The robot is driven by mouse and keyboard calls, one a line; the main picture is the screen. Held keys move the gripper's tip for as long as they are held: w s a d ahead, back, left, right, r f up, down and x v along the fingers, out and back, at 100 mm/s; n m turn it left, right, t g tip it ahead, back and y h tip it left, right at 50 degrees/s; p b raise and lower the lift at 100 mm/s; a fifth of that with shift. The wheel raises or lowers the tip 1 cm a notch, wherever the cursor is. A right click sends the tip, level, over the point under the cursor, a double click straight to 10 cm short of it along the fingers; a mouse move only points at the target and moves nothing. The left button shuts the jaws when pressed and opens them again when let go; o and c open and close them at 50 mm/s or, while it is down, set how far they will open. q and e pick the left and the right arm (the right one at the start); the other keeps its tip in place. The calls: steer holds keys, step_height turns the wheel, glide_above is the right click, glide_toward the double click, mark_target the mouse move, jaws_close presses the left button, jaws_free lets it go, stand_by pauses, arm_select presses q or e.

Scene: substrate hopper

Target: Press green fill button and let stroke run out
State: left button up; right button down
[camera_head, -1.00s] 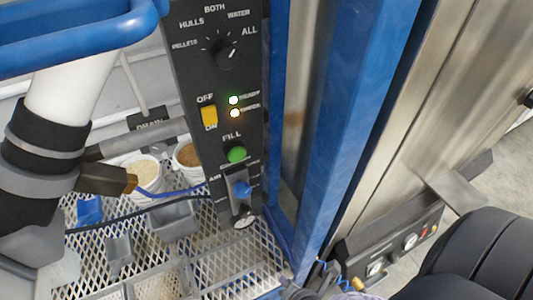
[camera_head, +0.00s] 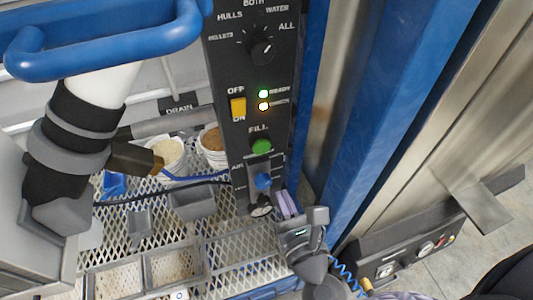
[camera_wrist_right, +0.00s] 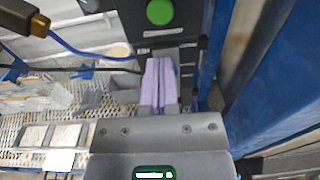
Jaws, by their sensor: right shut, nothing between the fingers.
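The green fill button (camera_head: 262,147) sits low on the black control panel (camera_head: 240,65), under the word FILL. It also shows at the top of the right wrist view (camera_wrist_right: 160,12). My right gripper (camera_head: 287,203) is shut and empty, with its pale purple fingers together. It is below the green button and apart from it in the head view, near the blue knob (camera_head: 263,181) and the small gauge (camera_head: 260,207). In the right wrist view the fingers (camera_wrist_right: 159,62) point up toward the panel and hide its lower part. My left gripper is not in view.
A yellow switch (camera_head: 238,107) and two lit lamps labelled READY and CHECK sit above the button. A mesh shelf (camera_head: 225,240) with tubs and trays lies to the left. A blue post (camera_head: 365,120) stands right of the panel. A blue hose crosses near the panel.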

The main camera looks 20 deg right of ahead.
mark_target(262, 149)
steer(key=w, duration=1.1)
steer(key=shift+f+p, duration=0.3)
steer(key=shift+p, duration=0.1)
